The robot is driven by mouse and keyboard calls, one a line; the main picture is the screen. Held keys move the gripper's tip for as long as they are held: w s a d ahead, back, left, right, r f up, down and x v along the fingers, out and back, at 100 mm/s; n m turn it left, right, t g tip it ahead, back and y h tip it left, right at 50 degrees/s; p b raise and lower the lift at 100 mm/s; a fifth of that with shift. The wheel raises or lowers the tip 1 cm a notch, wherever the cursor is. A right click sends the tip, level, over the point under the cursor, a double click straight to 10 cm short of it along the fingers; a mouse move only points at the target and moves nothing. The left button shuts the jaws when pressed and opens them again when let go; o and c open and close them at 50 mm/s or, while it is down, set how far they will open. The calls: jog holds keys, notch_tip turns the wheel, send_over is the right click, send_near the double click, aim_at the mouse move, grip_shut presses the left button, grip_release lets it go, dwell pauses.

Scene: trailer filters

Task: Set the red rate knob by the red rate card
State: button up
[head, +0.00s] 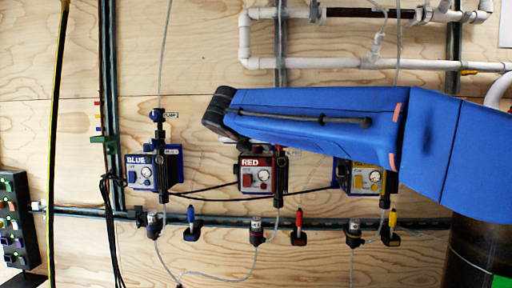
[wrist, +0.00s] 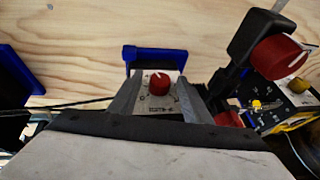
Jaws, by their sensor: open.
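The red pump unit, labelled RED (head: 255,163), is on the plywood wall in the middle of the head view. My gripper (wrist: 157,82) is open, with one grey finger on each side of the knob. A gap shows between knob and fingers; depth is hard to judge. In the head view my blue arm hides the gripper. I cannot make out a red rate card.
The blue unit (head: 150,172) is left of the red one and the yellow unit (head: 365,178) is right, partly behind my arm. A large red cylinder (wrist: 278,57) on a black part stands right of the gripper. Cables and coloured-handled tools hang below.

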jog(key=c, duration=1)
jog(key=shift+c, duration=0.2)
jog(key=shift+a+m+h, duration=0.1)
jog(key=shift+m+h, duration=0.2)
jog(key=m+g+h, duration=0.1)
jog(key=h, duration=0.1)
jog(key=m+h, duration=0.2)
jog(key=shift+w+a+m+g, duration=0.2)
jog(key=shift+a+m+g, duration=0.1)
jog(key=shift+a+g, duration=0.1)
jog(key=m+g+h, duration=0.2)
jog(key=m+g, duration=0.1)
jog(key=m+g+h, duration=0.1)
jog(key=m+h, duration=0.1)
jog(key=shift+w+a+g, duration=0.15)
jog(key=shift+w+g, duration=0.15)
jog(key=shift+m+h, duration=0.3)
jog(key=shift+m, duration=0.1)
